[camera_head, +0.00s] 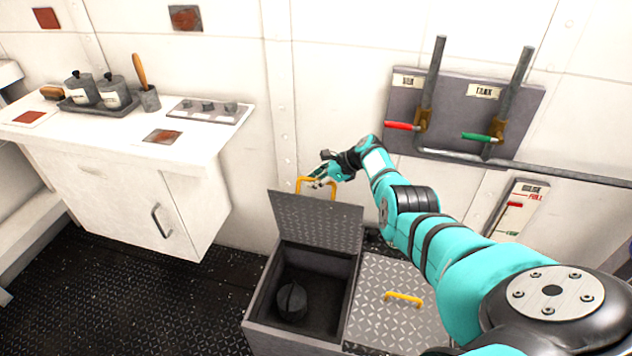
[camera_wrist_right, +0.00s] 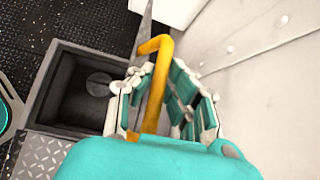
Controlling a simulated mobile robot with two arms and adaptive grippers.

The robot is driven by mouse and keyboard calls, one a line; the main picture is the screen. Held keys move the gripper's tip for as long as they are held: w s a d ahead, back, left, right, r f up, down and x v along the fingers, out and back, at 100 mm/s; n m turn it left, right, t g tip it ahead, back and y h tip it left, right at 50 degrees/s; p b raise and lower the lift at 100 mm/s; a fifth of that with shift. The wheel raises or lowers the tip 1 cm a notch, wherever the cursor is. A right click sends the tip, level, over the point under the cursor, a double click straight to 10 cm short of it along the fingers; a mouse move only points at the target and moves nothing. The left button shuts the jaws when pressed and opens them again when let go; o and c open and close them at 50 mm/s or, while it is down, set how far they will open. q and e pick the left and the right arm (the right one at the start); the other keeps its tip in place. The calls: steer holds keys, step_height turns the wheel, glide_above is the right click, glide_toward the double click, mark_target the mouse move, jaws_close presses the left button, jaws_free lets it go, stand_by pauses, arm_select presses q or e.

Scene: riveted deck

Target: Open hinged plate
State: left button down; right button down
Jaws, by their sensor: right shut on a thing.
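The hinged plate (camera_head: 318,222) is a grey diamond-tread lid with a yellow handle (camera_head: 302,184). It stands raised, close to upright, at the back of an open dark compartment (camera_head: 322,262). My right gripper (camera_head: 321,180) is at the top of the plate, shut on the yellow handle. In the right wrist view, the handle (camera_wrist_right: 157,80) lies between the fingers of the gripper (camera_wrist_right: 166,92), and only a thin edge of the plate (camera_wrist_right: 146,22) shows. My left gripper is not in view.
A dark round object (camera_head: 291,301) sits inside the compartment. A second tread plate (camera_head: 385,275) with a yellow handle (camera_head: 403,299) lies flat to the right. A white cabinet (camera_head: 130,190) stands left. A pipe panel (camera_head: 462,115) with red and green levers hangs on the wall.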

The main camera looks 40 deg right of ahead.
steer(key=shift+w+d, duration=0.2)
steer(key=shift+d, duration=0.1)
steer(key=c, duration=1.6)
jaws_free()
steer(key=shift+r, duration=0.1)
steer(key=v, duration=1.2)
steer(key=shift+a, duration=0.1)
